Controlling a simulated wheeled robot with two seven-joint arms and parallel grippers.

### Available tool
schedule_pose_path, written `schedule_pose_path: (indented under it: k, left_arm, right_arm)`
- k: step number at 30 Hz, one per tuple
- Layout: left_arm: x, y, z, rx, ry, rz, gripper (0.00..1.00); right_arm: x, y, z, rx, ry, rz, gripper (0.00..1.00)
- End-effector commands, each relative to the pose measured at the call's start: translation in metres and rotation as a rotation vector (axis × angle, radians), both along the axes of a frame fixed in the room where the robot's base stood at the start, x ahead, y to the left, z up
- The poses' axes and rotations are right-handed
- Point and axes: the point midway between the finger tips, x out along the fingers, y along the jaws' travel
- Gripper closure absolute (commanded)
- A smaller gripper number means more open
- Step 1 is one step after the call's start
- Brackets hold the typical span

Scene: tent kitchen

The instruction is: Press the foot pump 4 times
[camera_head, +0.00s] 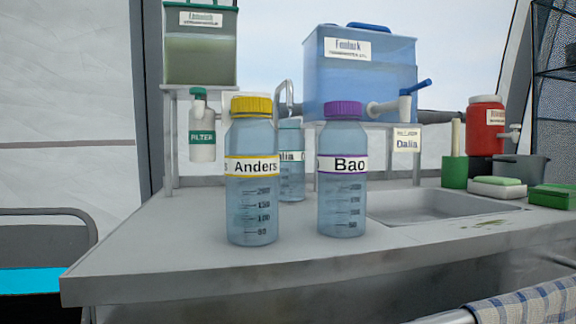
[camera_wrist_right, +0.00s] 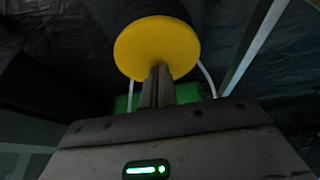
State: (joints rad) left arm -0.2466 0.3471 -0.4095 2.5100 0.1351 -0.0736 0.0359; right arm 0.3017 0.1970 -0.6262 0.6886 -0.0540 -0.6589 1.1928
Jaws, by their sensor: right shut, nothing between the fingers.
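In the right wrist view a round yellow disc (camera_wrist_right: 157,47) on a dark body, which looks like the foot pump's pedal, is right in front of my right gripper (camera_wrist_right: 158,72). The fingers are shut together with nothing between them. Their tips overlap the disc's lower edge in the picture; I cannot tell whether they touch it. A green part (camera_wrist_right: 124,103) shows behind the fingers, with a thin white tube (camera_wrist_right: 207,80) beside it. The head view shows neither the pump nor any gripper. My left gripper is in no view.
The head view shows a grey counter (camera_head: 130,262) with bottles labelled Anders (camera_head: 252,205) and Bao (camera_head: 342,200), and a third behind. A blue water tank (camera_head: 360,85), a green tank (camera_head: 200,55), a sink (camera_head: 440,205) and a red jug (camera_head: 484,130) are there too. A checked towel (camera_head: 530,305) hangs in front.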

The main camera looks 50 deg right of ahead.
Motion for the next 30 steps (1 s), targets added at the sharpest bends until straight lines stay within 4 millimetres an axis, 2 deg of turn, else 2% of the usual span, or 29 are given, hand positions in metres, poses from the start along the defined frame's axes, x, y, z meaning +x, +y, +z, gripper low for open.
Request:
schedule_pose_path:
  k: [3, 12, 30]
  left_arm:
    - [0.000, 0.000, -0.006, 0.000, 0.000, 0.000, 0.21]
    - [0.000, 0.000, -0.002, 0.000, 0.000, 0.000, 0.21]
    - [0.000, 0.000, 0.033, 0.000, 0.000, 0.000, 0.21]
  right_arm:
    - [0.000, 0.000, -0.007, 0.000, 0.000, 0.001, 1.00]
    - [-0.001, 0.001, -0.003, 0.001, 0.001, 0.001, 1.00]
    - [-0.002, 0.001, 0.033, 0.001, 0.003, 0.000, 1.00]
